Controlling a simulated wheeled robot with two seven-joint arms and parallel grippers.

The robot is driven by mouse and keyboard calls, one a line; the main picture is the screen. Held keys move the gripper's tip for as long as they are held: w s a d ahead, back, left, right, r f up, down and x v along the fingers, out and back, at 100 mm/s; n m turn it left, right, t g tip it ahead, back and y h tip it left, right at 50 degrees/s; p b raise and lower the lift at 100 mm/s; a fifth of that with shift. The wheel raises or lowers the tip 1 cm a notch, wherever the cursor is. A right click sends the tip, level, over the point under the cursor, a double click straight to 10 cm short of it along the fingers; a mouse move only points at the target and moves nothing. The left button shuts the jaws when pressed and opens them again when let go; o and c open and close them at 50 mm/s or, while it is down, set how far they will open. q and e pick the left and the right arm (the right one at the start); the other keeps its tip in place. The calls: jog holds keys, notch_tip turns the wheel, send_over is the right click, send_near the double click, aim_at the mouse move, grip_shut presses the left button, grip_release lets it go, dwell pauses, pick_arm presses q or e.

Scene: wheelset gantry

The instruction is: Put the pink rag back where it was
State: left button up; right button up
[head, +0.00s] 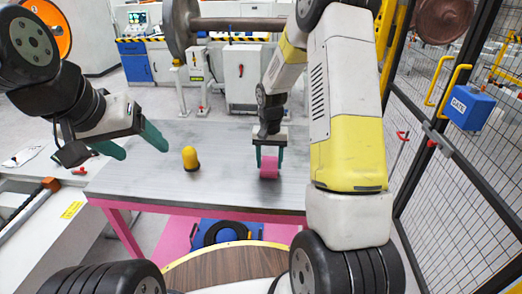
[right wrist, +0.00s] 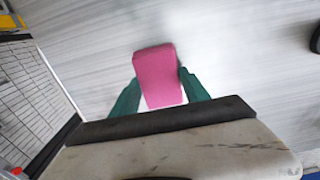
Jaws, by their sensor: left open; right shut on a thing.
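The pink rag (head: 269,167) is a small folded block between the green fingers of my right gripper (head: 269,165), at the right part of the grey table (head: 225,185). In the right wrist view the rag (right wrist: 158,75) sits between the two fingertips (right wrist: 158,88), with the grey tabletop beyond it. I cannot tell whether the rag touches the table. My right gripper is shut on the rag. My left gripper (head: 135,147) is open and empty over the left part of the table.
A yellow object with a dark base (head: 190,158) stands on the table between my grippers. A wheelset (head: 185,28) is behind the table. A mesh fence with a blue gate box (head: 470,107) is at the right. The table's middle is otherwise clear.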

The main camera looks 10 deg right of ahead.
aim_at(269, 163)
jog(key=shift+f, duration=0.2)
jog(key=o, duration=1.4)
jog(key=shift+r, duration=0.15)
jog(key=s+r+t, duration=0.1)
jog(key=s+r, duration=0.1)
jog(key=r, duration=0.7)
jog(key=s+r, duration=0.2)
jog(key=r, duration=0.7)
jog(key=s+r+n+t, duration=0.1)
jog(key=s+r, duration=0.2)
jog(key=s, duration=0.3)
jog(key=s+a+r+n+t+y, duration=0.1)
jog(key=s+r+t, duration=0.1)
jog(key=s, duration=0.5)
jog(key=s+a+r+n+t+y, duration=0.1)
jog(key=s+r+t, duration=0.1)
jog(key=s+r, duration=0.2)
jog(key=shift+s+a+n, duration=0.15)
jog(key=shift+s+n, duration=0.25)
jog(key=shift+s, duration=1.2)
